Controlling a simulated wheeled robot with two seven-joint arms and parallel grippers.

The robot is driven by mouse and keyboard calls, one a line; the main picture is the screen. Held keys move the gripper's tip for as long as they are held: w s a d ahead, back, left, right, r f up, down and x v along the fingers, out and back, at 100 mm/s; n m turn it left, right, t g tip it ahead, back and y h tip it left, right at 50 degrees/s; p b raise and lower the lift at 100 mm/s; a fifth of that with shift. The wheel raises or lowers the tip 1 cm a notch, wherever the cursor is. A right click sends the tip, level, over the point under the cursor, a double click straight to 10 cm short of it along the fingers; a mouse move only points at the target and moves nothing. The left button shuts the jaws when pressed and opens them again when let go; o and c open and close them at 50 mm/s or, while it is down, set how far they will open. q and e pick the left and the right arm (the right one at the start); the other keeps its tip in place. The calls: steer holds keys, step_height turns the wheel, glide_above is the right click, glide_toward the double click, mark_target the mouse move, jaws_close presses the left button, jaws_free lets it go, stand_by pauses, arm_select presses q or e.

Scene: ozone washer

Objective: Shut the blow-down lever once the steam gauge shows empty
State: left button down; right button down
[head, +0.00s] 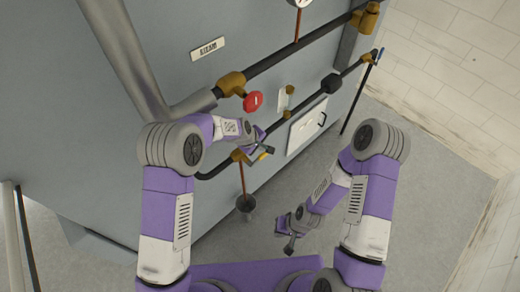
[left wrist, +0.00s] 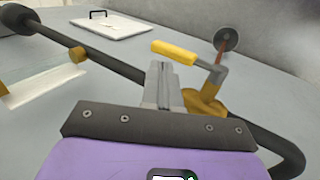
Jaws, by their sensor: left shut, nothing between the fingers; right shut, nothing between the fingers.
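The blow-down lever, with a yellow grip, shows in the head view (head: 265,156) and in the left wrist view (left wrist: 174,52). It sits on a brass valve (left wrist: 204,104) on the lower dark pipe. My left gripper (head: 268,149) is shut and empty right beside the lever. In the left wrist view its closed fingertips (left wrist: 159,68) lie just short of the yellow grip; I cannot tell whether they touch. The steam gauge (head: 300,3) is cut off by the top edge, so its reading is hidden. My right gripper (head: 288,243) is shut and empty, low over the floor.
A red valve handle (head: 253,101) is on the upper pipe, near a STEAM plate (head: 208,48). A panel with a black handle (head: 306,127) is right of the lever. A thin pipe drops to a drain cup (head: 245,203). Floor at right is clear.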

mark_target(252, 163)
arm_select(q)
steer(key=shift+v, duration=1.7)
steer(key=s+a+f, duration=0.2)
steer(key=f, duration=0.1)
steer(key=s+a+f, duration=0.1)
steer(key=a+f, duration=0.1)
steer(key=shift+s+f, duration=0.1)
steer(key=s+a+f+m+g+b, duration=0.1)
steer(key=s+a+f, duration=0.2)
steer(key=s+f, duration=0.2)
steer(key=s+a+f+m+g+b, duration=0.1)
steer(key=s+f, duration=0.4)
steer(key=s, duration=0.6)
steer(key=s+a+f+m+b, duration=0.2)
steer(key=s+a+f, duration=0.3)
steer(key=s, duration=0.3)
steer(key=shift+s+a+f+m+g+b, duration=0.3)
steer(key=shift+a+f+m+g+b, duration=0.1)
steer(key=shift+m, duration=0.1)
